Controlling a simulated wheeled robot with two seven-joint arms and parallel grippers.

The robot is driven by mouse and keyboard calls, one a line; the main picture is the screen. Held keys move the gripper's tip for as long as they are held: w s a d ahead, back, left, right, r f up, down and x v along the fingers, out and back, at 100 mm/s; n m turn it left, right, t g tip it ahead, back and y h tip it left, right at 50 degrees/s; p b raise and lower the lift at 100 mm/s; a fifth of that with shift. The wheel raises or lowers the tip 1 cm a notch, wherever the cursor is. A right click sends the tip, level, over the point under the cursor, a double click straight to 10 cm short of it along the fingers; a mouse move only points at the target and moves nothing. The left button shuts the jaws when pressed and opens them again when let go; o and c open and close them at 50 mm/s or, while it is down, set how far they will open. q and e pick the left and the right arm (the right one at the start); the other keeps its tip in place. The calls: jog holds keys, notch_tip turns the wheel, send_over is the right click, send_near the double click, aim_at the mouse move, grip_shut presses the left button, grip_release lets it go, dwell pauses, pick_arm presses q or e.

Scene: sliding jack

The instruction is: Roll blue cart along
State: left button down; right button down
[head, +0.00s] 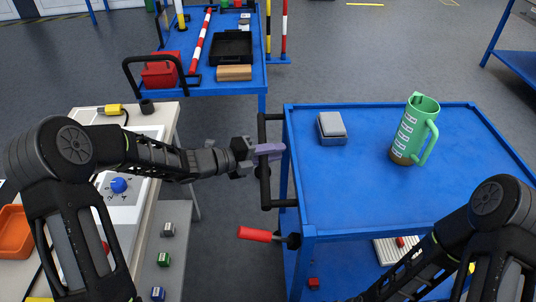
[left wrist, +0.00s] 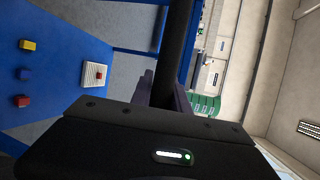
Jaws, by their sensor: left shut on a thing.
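The blue cart (head: 330,200) stands at the right in the head view, with a raised rim around its top. Its black handle (head: 264,190) is a vertical bar on the cart's left side. My left gripper (head: 268,151) reaches in from the left and is shut on this handle near its upper half. In the left wrist view the dark handle bar (left wrist: 179,50) runs between the purple fingers of my left gripper (left wrist: 165,90). My right arm shows at the lower right of the head view, over the cart's near corner; its gripper cannot be made out.
A green jug (head: 413,130) and a grey box (head: 331,128) stand on the cart top. A red-gripped lever (head: 258,235) sticks out below the handle. A pale workbench (head: 150,120) is at the left, and another blue table (head: 210,85) stands behind. Grey floor lies beyond the cart.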

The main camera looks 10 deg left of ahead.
aim_at(335, 155)
pick_arm(q)
jog(key=w+d+b, duration=0.1)
jog(key=d+b, duration=0.2)
jog(key=d, duration=0.4)
jog(key=w+d+b, duration=0.2)
jog(key=d+b, duration=0.2)
jog(key=d, duration=0.3)
jog(key=w+d+b, duration=0.2)
jog(key=d+b, duration=0.1)
jog(key=d, duration=0.4)
jog(key=shift+w+d+f+b, duration=0.1)
jog(key=shift+d+b, duration=0.2)
jog(key=shift+d, duration=0.05)
jog(key=shift+w+d, duration=0.15)
jog(key=shift+d, duration=0.4)
jog(key=shift+d+r, duration=0.1)
jog(key=shift+r, duration=0.1)
jog(key=c, duration=1.6)
grip_release()
jog(key=shift+d, duration=0.15)
jog(key=o, duration=0.3)
jog(key=shift+o, duration=0.2)
jog(key=shift+w+r, duration=0.1)
jog(key=shift+a+r, duration=0.1)
jog(key=shift+a, duration=0.1)
jog(key=v, duration=0.7)
jog(key=shift+s+a+f, duration=0.25)
jog(key=shift+f, duration=0.05)
